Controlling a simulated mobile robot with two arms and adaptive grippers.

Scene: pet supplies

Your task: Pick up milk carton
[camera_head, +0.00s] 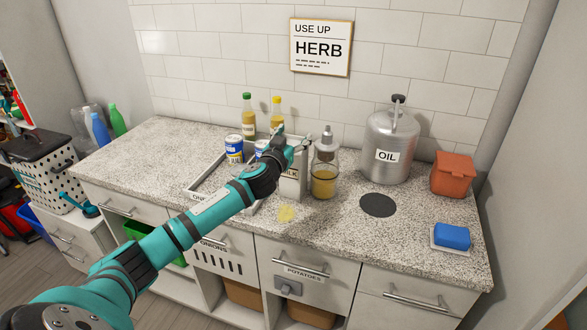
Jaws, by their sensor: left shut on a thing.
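A pale, box-shaped carton (290,184), which looks like the milk carton, stands upright at the right end of a shallow tray (197,188) on the counter. My left arm reaches across from the lower left and covers part of the tray and of the carton. My left gripper (297,146) is at the top of the carton and shut on it. The fingertips are small and partly hidden by the wrist. I cannot tell whether the carton's base touches the surface. My right gripper is not in view.
A jar of yellow liquid (324,183) stands close to the right of the carton. Two bottles (248,122) and a blue-and-white can (234,150) are behind and left. An oil canister (388,146), orange container (453,174) and blue sponge (452,236) stand farther right. The counter's left part is clear.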

